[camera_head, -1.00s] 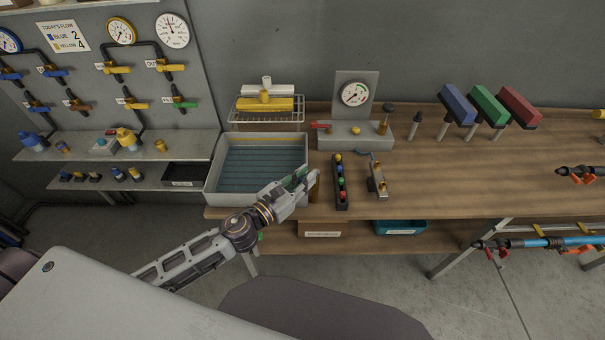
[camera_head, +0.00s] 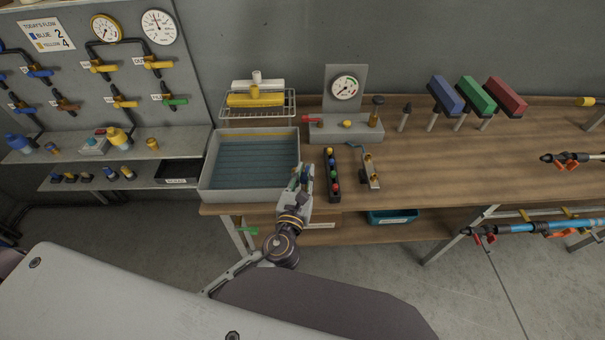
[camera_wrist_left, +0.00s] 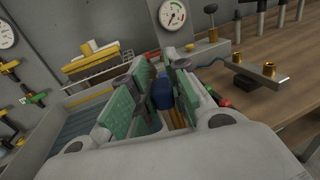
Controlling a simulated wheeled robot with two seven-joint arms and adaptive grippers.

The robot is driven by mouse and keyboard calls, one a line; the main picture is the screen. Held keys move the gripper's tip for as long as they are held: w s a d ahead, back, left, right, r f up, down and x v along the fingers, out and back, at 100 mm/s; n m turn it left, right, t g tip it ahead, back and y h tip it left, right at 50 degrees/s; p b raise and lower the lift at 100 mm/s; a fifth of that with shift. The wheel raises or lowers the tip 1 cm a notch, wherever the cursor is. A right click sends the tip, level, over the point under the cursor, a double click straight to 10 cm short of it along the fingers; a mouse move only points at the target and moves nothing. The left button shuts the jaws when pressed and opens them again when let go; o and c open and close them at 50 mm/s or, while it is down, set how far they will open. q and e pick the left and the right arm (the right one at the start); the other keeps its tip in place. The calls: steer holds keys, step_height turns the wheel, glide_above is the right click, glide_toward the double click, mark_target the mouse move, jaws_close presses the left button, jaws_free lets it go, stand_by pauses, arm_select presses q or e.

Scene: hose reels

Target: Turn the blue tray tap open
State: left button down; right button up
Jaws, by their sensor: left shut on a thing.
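My left gripper (camera_head: 305,174) is at the right front corner of the grey tray (camera_head: 203,178), left of the rack of coloured knobs. In the left wrist view, its green-padded fingers (camera_wrist_left: 160,98) are closed around a small blue-topped piece (camera_wrist_left: 162,94) with a brass-coloured lower part. I cannot tell whether this piece is the tray tap. The tray has a ribbed blue-grey floor (camera_head: 255,165). A green handle (camera_head: 248,231) shows below the bench edge under the tray. My right gripper is not in view.
The knob rack (camera_head: 332,190) and a bracket with brass fittings (camera_head: 370,170) stand close right of the gripper. A gauge stand (camera_head: 345,130) is behind them. A wall board with taps (camera_head: 110,85) is at left. The bench's middle right (camera_head: 450,165) is clear.

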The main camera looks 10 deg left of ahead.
arm_select(q)
steer(key=shift+d+n+y, duration=0.15)
steer(key=shift+n+y, duration=0.15)
steer(key=shift+y, duration=0.1)
steer(key=c, duration=1.4)
jaws_free()
steer(key=shift+o, duration=0.2)
steer(key=shift+s, duration=0.1)
steer(key=shift+s+d, duration=0.15)
steer(key=shift+s, duration=1.65)
steer(key=shift+s+d, duration=0.1)
steer(key=shift+s, duration=1.7)
steer(key=shift+a, duration=0.1)
